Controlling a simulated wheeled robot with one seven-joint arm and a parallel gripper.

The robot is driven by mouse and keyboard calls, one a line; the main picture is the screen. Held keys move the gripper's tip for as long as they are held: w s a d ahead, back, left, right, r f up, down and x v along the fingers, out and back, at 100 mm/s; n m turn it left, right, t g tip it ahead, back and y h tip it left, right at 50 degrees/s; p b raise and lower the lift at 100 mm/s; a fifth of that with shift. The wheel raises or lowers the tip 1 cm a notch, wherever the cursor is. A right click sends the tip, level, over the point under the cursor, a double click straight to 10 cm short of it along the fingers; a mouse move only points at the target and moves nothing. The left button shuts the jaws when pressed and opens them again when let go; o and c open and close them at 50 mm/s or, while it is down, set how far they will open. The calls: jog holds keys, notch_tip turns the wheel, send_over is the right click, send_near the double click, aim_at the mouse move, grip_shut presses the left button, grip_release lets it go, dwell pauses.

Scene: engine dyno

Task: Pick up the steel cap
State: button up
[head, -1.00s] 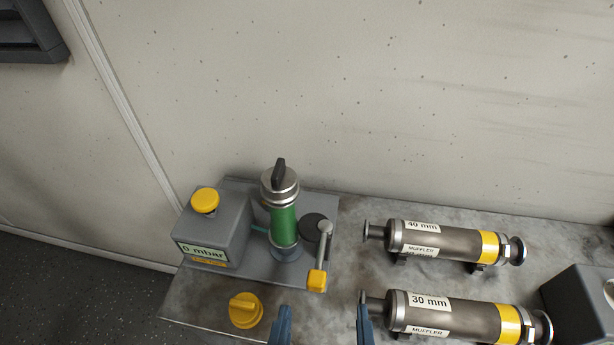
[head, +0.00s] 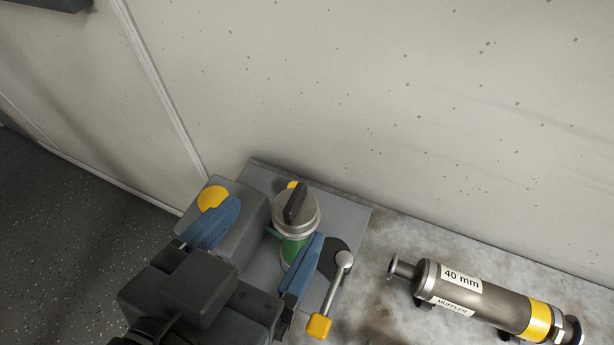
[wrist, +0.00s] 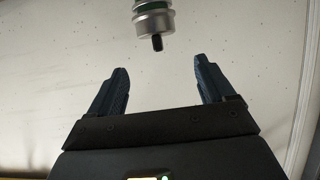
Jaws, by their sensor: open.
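The steel cap (head: 311,214), a round silvery lid with a black grip on top (head: 295,203), sits on the green cylinder (head: 291,249) of the grey unit. In the wrist view the cap (wrist: 153,20) is at the top centre, with its black grip pointing toward the fingers. My gripper (head: 270,225) is open, with its two blue fingers spread. In the head view they overlap the unit to the left and lower right of the cap. In the wrist view the space between the fingertips (wrist: 162,66) is empty and the cap is beyond them.
The grey box with a yellow knob (head: 213,195) stands left of the cylinder, partly behind my finger. A lever with a yellow handle (head: 319,326) is at the right. A muffler marked 40 mm (head: 490,294) lies further right. The wall is close behind.

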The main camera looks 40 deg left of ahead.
aim_at(288, 209)
jog(key=x, duration=0.2)
jog(key=p+x, duration=0.1)
jog(key=x, duration=0.4)
jog(key=shift+w+f, duration=0.15)
jog(key=shift+f, duration=0.3)
jog(key=c, duration=1.3)
